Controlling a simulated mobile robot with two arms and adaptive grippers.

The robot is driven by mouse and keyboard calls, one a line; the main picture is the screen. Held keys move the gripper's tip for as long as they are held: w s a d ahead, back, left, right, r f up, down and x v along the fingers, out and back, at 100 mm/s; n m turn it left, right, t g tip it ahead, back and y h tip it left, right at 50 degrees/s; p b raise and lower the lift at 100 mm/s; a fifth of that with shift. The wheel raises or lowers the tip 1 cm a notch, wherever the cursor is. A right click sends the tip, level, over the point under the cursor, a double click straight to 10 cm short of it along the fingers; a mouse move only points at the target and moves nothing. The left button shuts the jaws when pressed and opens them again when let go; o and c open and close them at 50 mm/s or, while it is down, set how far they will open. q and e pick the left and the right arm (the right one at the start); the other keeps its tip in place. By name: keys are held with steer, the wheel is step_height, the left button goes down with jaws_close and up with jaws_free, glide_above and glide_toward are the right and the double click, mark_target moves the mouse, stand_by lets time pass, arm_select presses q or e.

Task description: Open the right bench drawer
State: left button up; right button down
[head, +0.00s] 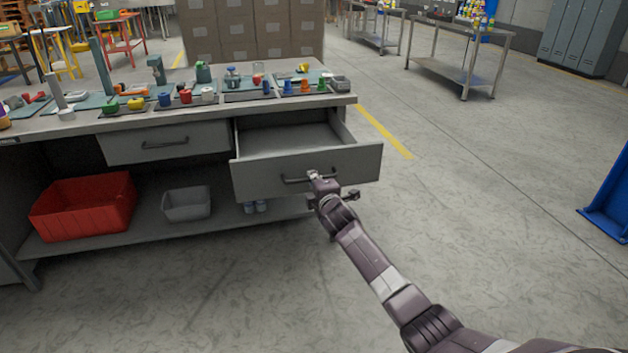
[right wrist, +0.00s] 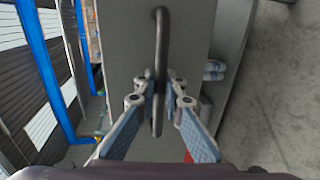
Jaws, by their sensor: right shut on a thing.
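The right bench drawer (head: 356,165) is pulled well out from the bench, and its grey inside shows empty where I can see it. Its dark bar handle (head: 293,180) is on the front panel. My right gripper (head: 318,177) is at the handle's right part. In the right wrist view, the handle (right wrist: 160,60) runs between the two fingers of my right gripper (right wrist: 161,88), which is shut on it. The drawer front (right wrist: 125,50) lies right behind the fingers. My left gripper is not in view.
The left drawer (head: 125,147) is shut. A red bin (head: 84,207) and a grey bin (head: 187,204) stand on the lower shelf. Small parts and trays cover the bench top (head: 215,108). The floor right of the bench is clear up to a blue object (head: 612,200).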

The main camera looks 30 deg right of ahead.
steer(key=c, duration=2)
jaws_free()
steer(key=shift+c, duration=0.2)
steer(key=v, duration=1.2)
